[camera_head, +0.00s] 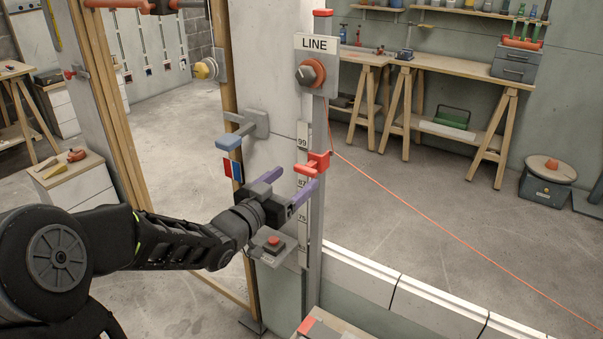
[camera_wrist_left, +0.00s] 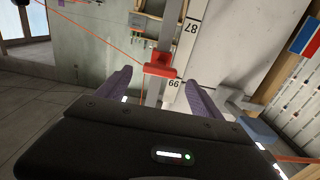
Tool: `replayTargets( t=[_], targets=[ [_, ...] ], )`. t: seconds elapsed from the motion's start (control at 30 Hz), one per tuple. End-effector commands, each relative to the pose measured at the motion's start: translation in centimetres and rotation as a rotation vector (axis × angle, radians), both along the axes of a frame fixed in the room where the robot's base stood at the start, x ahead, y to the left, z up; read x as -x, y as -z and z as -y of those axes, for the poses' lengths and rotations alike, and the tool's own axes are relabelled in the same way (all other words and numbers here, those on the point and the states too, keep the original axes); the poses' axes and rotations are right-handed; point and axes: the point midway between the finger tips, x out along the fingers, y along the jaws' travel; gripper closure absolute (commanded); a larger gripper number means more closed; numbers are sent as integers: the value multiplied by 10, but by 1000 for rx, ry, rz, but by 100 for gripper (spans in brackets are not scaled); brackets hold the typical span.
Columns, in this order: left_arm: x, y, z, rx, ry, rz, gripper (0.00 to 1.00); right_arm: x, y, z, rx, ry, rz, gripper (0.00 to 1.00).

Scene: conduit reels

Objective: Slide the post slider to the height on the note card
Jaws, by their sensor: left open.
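The post slider (camera_head: 313,163) is a red block with a handle on the grey post (camera_head: 323,120). It sits between the 99 and 87 marks of the white number scale (camera_head: 302,142), which also shows 75 lower down. My left gripper (camera_head: 287,186) is open, its purple fingers just below and left of the slider in the head view. In the left wrist view the slider (camera_wrist_left: 160,65) appears between and beyond the open fingertips (camera_wrist_left: 157,80), with no visible grip on it. I cannot make out a note card with a height. My right gripper is not in view.
A blue handle (camera_head: 231,141) and a red-button box (camera_head: 273,246) are close to my left gripper. An orange line (camera_head: 420,215) runs right. A low wall (camera_head: 400,290) stands at lower right.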

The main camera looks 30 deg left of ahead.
Motion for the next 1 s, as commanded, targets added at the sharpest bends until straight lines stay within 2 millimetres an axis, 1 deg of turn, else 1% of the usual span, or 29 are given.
replayTargets(
  t=[0.03, 0.1, 0.23, 0.37, 0.6, 1.0],
  targets=[
    [-9, 0, 2, 3, 2, 0, 24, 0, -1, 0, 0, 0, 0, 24],
    [-19, 0, 4, 2, 2, 1, 24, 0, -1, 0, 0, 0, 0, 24],
    [-34, 0, 6, 2, 2, 0, 24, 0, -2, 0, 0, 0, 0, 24],
    [-41, 0, 6, 2, 0, 0, 24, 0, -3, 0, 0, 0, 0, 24],
    [-41, 0, 6, 1, 0, 0, 24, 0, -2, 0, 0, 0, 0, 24],
    [-41, 0, 6, 1, 0, 0, 56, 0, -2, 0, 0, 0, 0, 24]
  ],
)
